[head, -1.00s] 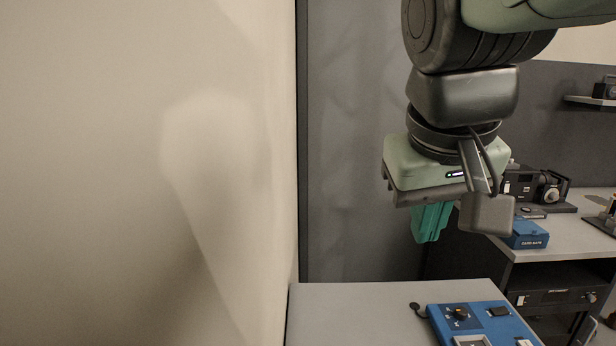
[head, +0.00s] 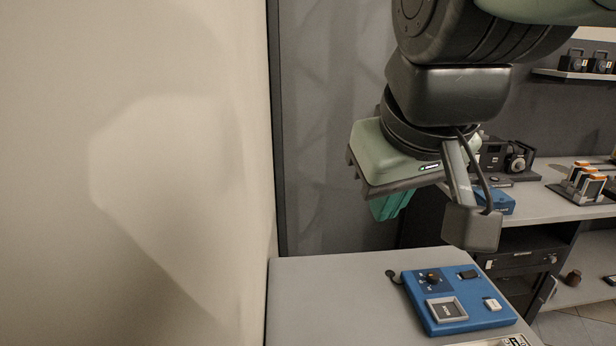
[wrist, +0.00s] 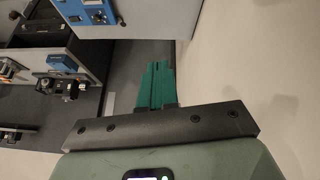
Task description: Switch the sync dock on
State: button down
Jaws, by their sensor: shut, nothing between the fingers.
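The sync dock is most likely the blue panel (head: 427,313) on the grey table, though I cannot read a name on it. It carries a black knob (head: 433,279), a large grey square button (head: 447,309), a small white button (head: 492,304) and a dark rocker or window (head: 468,273). A blue panel with a knob also shows at the top of the wrist view (wrist: 75,12). My gripper (head: 384,212) has teal fingers, shut and empty. It hangs in the air above and behind the table, apart from the panel.
The grey table (head: 325,290) is bare left of the panel. A pale wall (head: 180,200) stands close on the left.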

jog(key=w+d+g+h, duration=0.1)
jog(key=w+d, duration=0.3)
jog(key=w, duration=0.4)
jog(key=w+d, duration=0.4)
jog(key=w, duration=0.4)
jog(key=m+g, duration=0.1)
jog(key=m, duration=0.1)
send_over(474, 272)
jog(key=s+a, duration=0.2)
jog(key=s, duration=0.2)
notch_tip(474, 272, down, 28)
jog(key=shift+d+f+y, duration=0.4)
jog(key=shift+d+f, duration=0.05)
jog(key=shift+d, duration=0.05)
jog(key=x, duration=0.4)
jog(key=s+x, duration=0.1)
jog(key=x, duration=0.8)
jog(key=shift+s+f, duration=0.15)
jog(key=shift+d+f, duration=0.1)
jog(key=shift+f, duration=0.35)
